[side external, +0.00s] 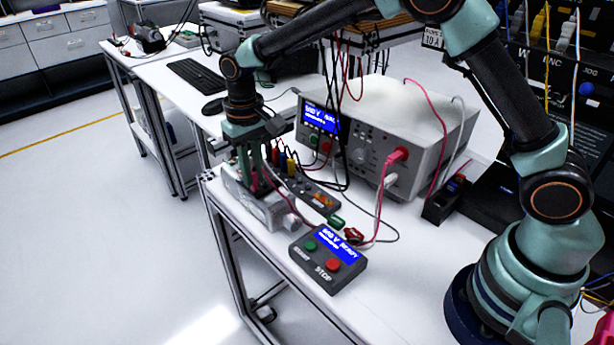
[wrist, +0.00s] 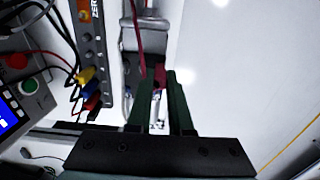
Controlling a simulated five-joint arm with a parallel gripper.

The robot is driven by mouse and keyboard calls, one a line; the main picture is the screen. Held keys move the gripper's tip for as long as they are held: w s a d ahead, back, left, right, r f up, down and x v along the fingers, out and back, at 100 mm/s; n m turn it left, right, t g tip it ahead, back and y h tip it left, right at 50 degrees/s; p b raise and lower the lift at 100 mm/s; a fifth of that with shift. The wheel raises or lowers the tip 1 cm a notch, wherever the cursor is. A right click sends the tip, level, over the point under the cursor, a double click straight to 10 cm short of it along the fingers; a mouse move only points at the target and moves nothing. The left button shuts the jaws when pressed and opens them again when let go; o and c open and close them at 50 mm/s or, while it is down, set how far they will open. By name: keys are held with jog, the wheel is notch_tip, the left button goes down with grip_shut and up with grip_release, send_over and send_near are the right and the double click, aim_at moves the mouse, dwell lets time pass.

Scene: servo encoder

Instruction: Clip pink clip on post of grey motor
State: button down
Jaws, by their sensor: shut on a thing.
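My gripper (side external: 257,186) points down over the grey motor (side external: 272,212), which lies near the table's left edge. In the wrist view my gripper (wrist: 161,78) has its two dark green fingers closed on the pink clip (wrist: 159,76). The clip sits at the fingertips, with its pink lead (wrist: 138,30) running away toward the top. The motor's grey body (wrist: 151,42) shows just beyond the clip. The fingers hide much of the clip in the side view. The post is not clearly visible, and I cannot tell whether the clip touches it.
A grey strip (side external: 318,196) with coloured plugs lies beside the motor. A START/STOP box (side external: 328,262), a green clip (side external: 336,222) and a red clip (side external: 353,235) lie in front. A large power unit (side external: 420,125) stands behind, with loose leads. Floor lies beyond the table edge.

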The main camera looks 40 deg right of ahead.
jog(key=c, duration=0.8)
grip_release()
jog(key=shift+f, duration=0.1)
jog(key=shift+o, duration=0.2)
jog(key=shift+r, duration=3.55)
